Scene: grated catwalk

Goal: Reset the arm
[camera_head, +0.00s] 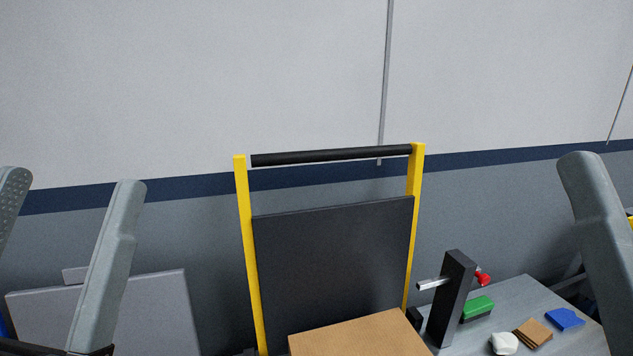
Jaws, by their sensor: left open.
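My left gripper (72,179) is at the left edge. Its two grey fingers point upward, stand well apart, and have nothing between them. The far-left finger shows a dotted inner pad and is partly cut off by the frame. At the right edge, one grey finger of my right gripper (580,165) shows, pointing up and tilted left. Its other finger is out of view, so its opening cannot be judged. Neither gripper is seen touching anything.
A yellow-framed cart (247,255) with a black handle bar (330,156) stands in the middle; a cardboard box (360,336) is before it. At right, a grey table (520,295) bears a black post (452,300), green block (478,306), white lump (505,343), brown block (533,333) and blue item (565,319).

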